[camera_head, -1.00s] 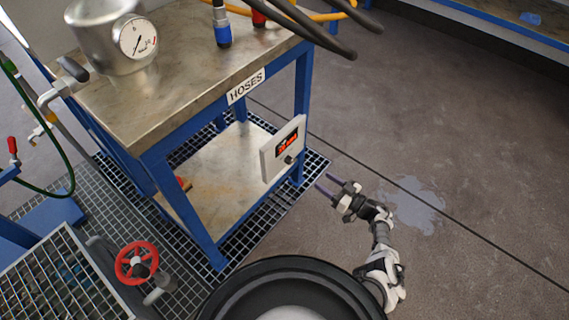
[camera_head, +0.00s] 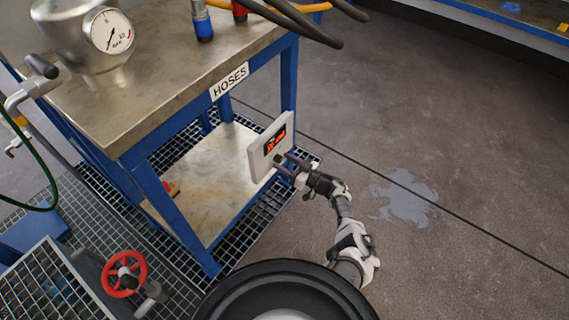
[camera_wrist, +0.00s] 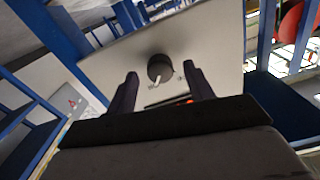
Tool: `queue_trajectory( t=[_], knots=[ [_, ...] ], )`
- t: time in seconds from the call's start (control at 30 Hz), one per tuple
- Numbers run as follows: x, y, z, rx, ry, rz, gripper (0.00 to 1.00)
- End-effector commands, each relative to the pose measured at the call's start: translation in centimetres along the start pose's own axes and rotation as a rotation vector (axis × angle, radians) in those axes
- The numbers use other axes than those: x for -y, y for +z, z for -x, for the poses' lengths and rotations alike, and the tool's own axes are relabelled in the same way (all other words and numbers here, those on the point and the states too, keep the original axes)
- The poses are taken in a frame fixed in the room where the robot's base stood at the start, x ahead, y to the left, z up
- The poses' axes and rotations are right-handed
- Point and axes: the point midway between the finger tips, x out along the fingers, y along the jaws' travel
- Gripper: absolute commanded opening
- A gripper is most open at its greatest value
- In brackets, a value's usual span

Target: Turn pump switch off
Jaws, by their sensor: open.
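The pump switch is a dark round knob with a pale pointer (camera_wrist: 160,69) on a light grey control box, seen in the wrist view just beyond and between my fingertips. The control box (camera_head: 256,157) with a lit red-orange display (camera_head: 275,141) is fixed to the front of the blue-framed bench. My gripper (camera_head: 286,163) is open right in front of the lower part of the box and hides the knob in the head view. In the wrist view my gripper's fingers (camera_wrist: 160,80) stand apart on either side of the knob, with nothing held.
The steel-topped bench (camera_head: 130,105) carries a vessel with a gauge (camera_head: 111,31), and black hoses (camera_head: 300,20) overhang its edge. A red handwheel (camera_head: 124,273) stands at lower left. A wet patch (camera_head: 405,197) lies on the open floor at right.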

Motion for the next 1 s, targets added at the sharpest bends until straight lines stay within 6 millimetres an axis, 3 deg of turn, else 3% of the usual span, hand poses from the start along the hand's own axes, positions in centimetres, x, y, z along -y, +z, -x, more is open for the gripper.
queue_trajectory(
  t=[0.37,0.7,1.0],
  knots=[
    [0.01,-0.04,-0.55,0.000,0.000,0.000,0.51],
    [0.02,-0.02,-0.52,0.000,0.000,0.000,0.08],
    [0.02,0.00,-0.52,-0.001,0.000,0.039,0.08]
  ],
)
